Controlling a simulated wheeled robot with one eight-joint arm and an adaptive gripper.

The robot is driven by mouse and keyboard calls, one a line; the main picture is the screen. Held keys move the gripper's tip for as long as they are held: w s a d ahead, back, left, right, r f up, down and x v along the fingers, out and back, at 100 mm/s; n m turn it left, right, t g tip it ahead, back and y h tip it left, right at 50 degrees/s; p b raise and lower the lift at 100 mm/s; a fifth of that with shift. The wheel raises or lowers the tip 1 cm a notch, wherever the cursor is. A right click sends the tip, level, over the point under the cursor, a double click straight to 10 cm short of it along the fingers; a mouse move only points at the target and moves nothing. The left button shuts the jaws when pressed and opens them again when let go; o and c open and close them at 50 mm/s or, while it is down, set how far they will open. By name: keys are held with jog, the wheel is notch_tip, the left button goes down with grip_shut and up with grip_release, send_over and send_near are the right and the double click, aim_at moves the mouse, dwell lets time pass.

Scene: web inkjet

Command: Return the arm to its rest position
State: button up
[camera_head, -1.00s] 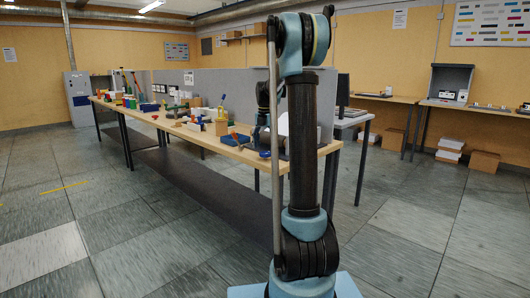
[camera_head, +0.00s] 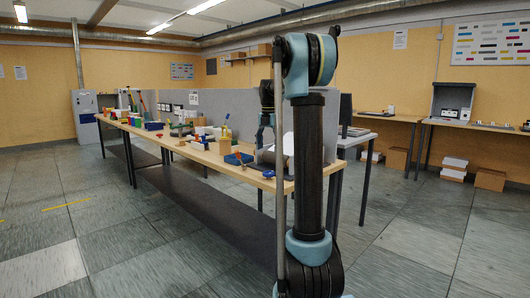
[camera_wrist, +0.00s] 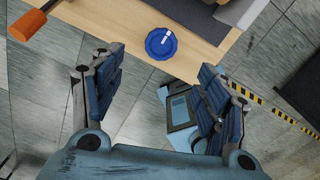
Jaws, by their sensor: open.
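My gripper (camera_wrist: 155,92) is open and empty in the wrist view, with its two dark blue-padded fingers spread wide. Ahead of the fingertips, a round blue object (camera_wrist: 160,43) with a white mark lies on the edge of the wooden bench (camera_wrist: 120,20); the fingers are apart from it. In the head view my arm stands upright in front of the near end of the bench (camera_head: 205,153).
An orange-handled tool (camera_wrist: 28,24) lies at the bench's left in the wrist view. A blue bin (camera_head: 239,158) and several small items stand along the bench. A grey partition (camera_head: 232,105) rises behind it. The floor at left is open.

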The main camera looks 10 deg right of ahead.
jog(key=s+f+m+t, duration=0.1)
jog(key=s+f+m, duration=0.2)
jog(key=s+m, duration=0.7)
jog(key=s+f+m, duration=0.2)
jog(key=s+m, duration=0.3)
jog(key=s, duration=1.1)
jog(key=s+f+m+t, duration=0.1)
jog(key=s+f+m, duration=1.2)
jog(key=s+f, duration=0.4)
jog(key=shift+s+a+f, duration=0.2)
jog(key=shift+s+a, duration=0.05)
jog(key=shift+s, duration=0.7)
